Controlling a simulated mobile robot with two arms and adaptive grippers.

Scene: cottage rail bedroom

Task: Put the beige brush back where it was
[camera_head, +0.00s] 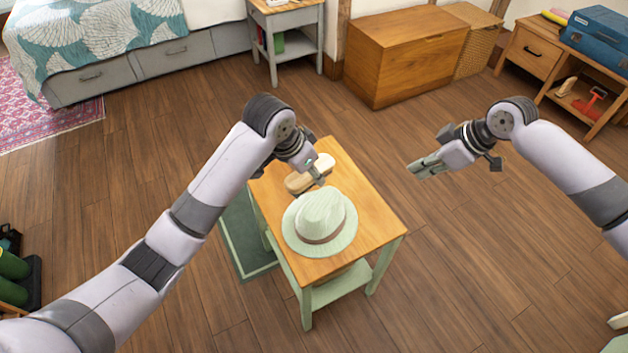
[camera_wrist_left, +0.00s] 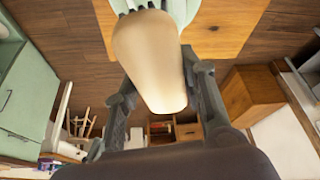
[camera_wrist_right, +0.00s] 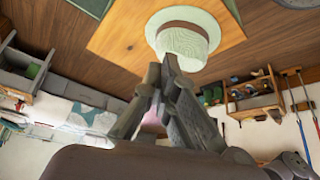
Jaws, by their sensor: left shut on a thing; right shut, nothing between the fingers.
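The beige brush (camera_head: 310,174) is at the far end of the small wooden-topped table (camera_head: 376,221), close to a pale green hat (camera_head: 321,217). My left gripper (camera_head: 318,172) is shut on the brush, which also fills the middle of the left wrist view (camera_wrist_left: 150,60). I cannot tell whether the brush touches the table top. My right gripper (camera_head: 418,169) is shut and empty, in the air to the right of the table. The right wrist view shows its closed fingers (camera_wrist_right: 168,70) with the hat (camera_wrist_right: 185,35) beyond them.
A wooden chest (camera_head: 405,55) and a wicker basket (camera_head: 474,40) stand at the back. A low shelf unit (camera_head: 531,53) at the right carries a blue case (camera_head: 598,38), with a beige-and-white item (camera_head: 567,87) and a red item (camera_head: 592,102) below.

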